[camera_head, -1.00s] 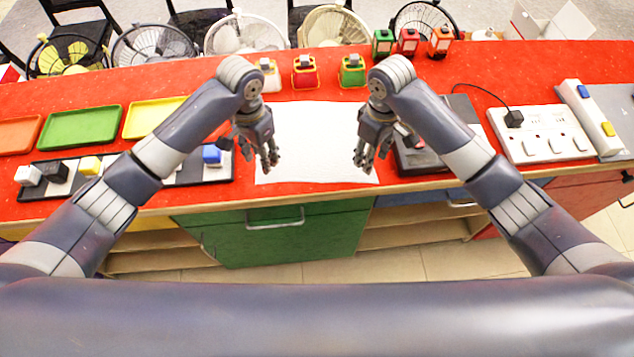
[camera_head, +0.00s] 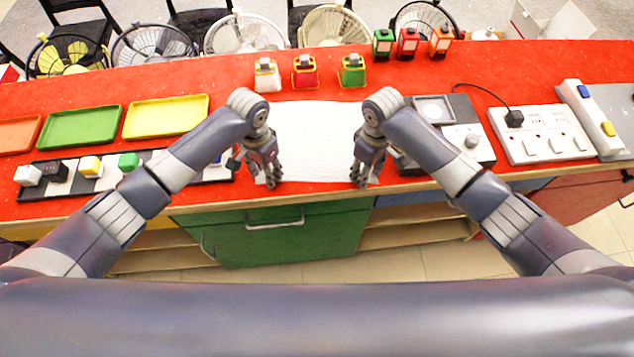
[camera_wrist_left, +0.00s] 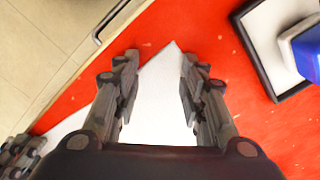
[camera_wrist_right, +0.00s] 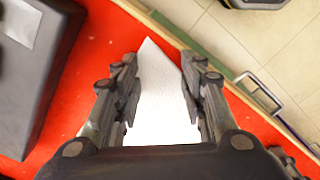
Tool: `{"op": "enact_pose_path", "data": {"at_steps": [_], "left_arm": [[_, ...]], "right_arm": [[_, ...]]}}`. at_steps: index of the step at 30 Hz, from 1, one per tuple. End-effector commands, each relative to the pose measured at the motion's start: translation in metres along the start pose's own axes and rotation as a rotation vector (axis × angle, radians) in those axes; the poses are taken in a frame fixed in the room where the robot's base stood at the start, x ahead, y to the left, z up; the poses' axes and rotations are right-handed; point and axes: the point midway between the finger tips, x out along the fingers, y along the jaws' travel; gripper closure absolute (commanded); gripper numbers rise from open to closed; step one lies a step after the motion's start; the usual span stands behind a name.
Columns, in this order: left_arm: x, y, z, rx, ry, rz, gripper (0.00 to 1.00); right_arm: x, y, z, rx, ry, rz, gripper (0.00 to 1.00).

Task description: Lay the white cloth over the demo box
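The white cloth (camera_head: 315,135) lies flat on the red counter, in front of the three small coloured boxes. My left gripper (camera_head: 269,182) is at its near left corner. In the left wrist view, the open fingers (camera_wrist_left: 158,75) stand on either side of the cloth corner (camera_wrist_left: 160,105). My right gripper (camera_head: 361,182) is at the near right corner. In the right wrist view, its open fingers (camera_wrist_right: 160,78) straddle that corner (camera_wrist_right: 158,100). A dark box with light panels and a round knob (camera_head: 474,103), likely the demo box, sits right of the cloth, partly behind my right arm.
A white socket strip (camera_head: 540,147) with a plugged-in black cable stands further right. Green (camera_head: 82,128) and yellow (camera_head: 165,117) trays and a black rack of coloured blocks (camera_head: 60,187) are on the left. A green drawer front (camera_head: 290,235) is below the counter edge.

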Motion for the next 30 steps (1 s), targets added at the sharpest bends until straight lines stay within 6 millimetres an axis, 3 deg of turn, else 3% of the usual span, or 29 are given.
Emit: {"op": "enact_pose_path", "data": {"at_steps": [2, 12, 30], "left_arm": [[0.0018, 0.0001, -0.0001, 0.0, 0.0, 0.0, 0.64], [0.004, 0.0003, 0.0004, 0.0, -0.001, 0.001, 1.0], [0.0044, 0.0001, 0.0003, 0.0, -0.001, 0.0, 1.0]], "right_arm": [[0.0019, -0.0001, -0.0001, 0.0, 0.0, 0.0, 0.64], [0.004, -0.0004, 0.0005, 0.0, -0.002, -0.001, 1.0], [0.005, -0.0003, 0.001, 0.001, -0.002, -0.001, 1.0]]}}
